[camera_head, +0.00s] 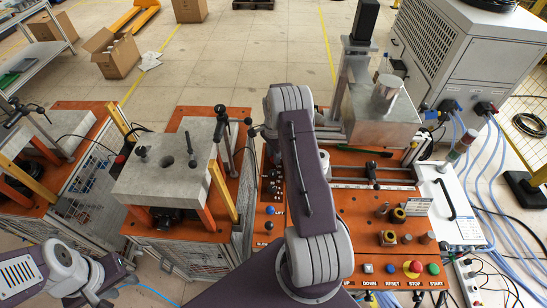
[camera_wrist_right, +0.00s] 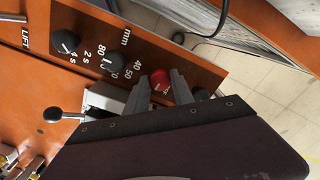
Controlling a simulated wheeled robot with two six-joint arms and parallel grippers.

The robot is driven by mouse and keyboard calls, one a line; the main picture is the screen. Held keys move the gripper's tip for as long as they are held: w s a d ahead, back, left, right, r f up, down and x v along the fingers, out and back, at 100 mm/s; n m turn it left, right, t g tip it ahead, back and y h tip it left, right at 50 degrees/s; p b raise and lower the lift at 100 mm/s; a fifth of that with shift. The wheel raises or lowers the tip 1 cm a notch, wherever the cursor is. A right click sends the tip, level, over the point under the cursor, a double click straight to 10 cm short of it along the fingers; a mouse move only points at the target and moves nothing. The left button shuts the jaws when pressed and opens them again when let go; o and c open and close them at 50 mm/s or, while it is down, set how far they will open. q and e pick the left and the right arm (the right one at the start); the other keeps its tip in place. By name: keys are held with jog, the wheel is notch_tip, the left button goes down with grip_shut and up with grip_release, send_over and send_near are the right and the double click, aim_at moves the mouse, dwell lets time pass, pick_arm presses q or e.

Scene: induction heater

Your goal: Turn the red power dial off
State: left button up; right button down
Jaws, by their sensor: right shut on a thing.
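The red power dial (camera_wrist_right: 160,80) shows in the right wrist view at the end of a dark panel strip. It sits between the fingertips of my right gripper (camera_wrist_right: 160,88), which is shut on it. The turn position of the dial is not clear, as the fingers cover part of it. In the head view the right gripper (camera_head: 257,131) is small, beside the bent right arm at the left edge of the orange bench. I cannot make out the dial there. My left gripper (camera_head: 98,296) is at the lower left, away from the bench; its jaw opening is unclear.
Black knobs (camera_wrist_right: 65,41) line the panel near the red dial. A lever with a black ball (camera_wrist_right: 52,114) stands close to my right gripper. The orange bench (camera_head: 350,220) carries buttons along its front. A stone-topped cart (camera_head: 165,175) stands left of the bench.

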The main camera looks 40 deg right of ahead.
jog(key=shift+w+d+r+n+b, duration=0.1)
jog(key=shift+n+b, duration=0.05)
jog(key=shift+n, duration=0.5)
jog(key=shift+d+n+b, duration=0.1)
jog(key=shift+n+b, duration=0.05)
jog(key=shift+n, duration=0.8)
jog(key=c, duration=1.1)
grip_release()
jog(key=shift+a, duration=0.1)
